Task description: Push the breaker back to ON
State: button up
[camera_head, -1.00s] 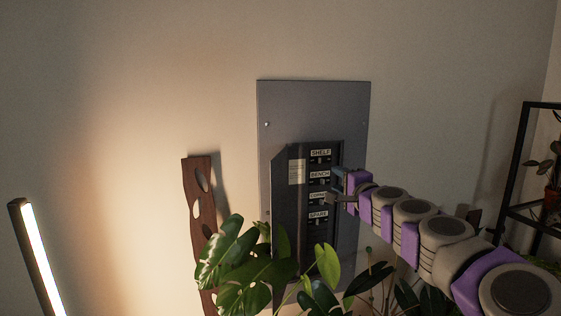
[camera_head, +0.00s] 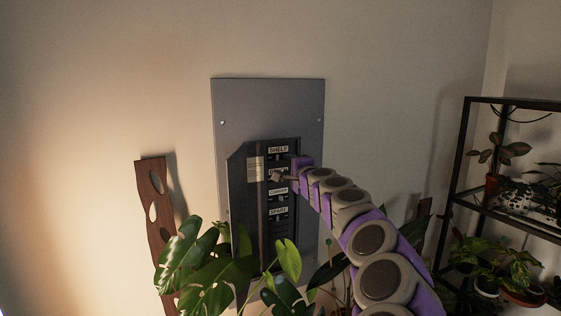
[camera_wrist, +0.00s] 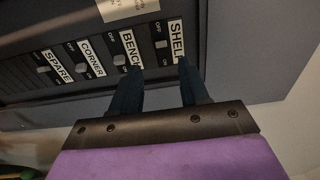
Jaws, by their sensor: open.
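The grey breaker panel (camera_head: 228,110) is on the wall with its dark door open. A column of breakers reads SHELF, BENCH, CORNER and SPARE from top to bottom. In the wrist view the SHELF switch (camera_wrist: 160,44) shows between my fingertips and the BENCH switch (camera_wrist: 118,60) lies just left of the left finger. The SPARE switch (camera_wrist: 42,69) is farther left. My gripper (camera_wrist: 160,66) is open and empty, close in front of the SHELF and BENCH rows. In the head view my gripper (camera_head: 282,177) partly hides the BENCH label. I cannot tell which breaker is tripped or whether a finger touches.
A broad-leaved plant (camera_head: 205,255) stands in front of the panel's lower part. A brown wooden plank (camera_head: 153,215) with holes is left of the panel. A black shelf rack (camera_head: 460,150) with potted plants is at the right. The wall above the panel is clear.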

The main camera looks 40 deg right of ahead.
aim_at(278, 159)
jog(key=shift+p+x, duration=0.45)
jog(key=shift+x, duration=2.8)
jog(key=shift+w+f, duration=0.1)
jog(key=shift+w, duration=0.4)
jog(key=shift+c, duration=0.3)
grip_shut()
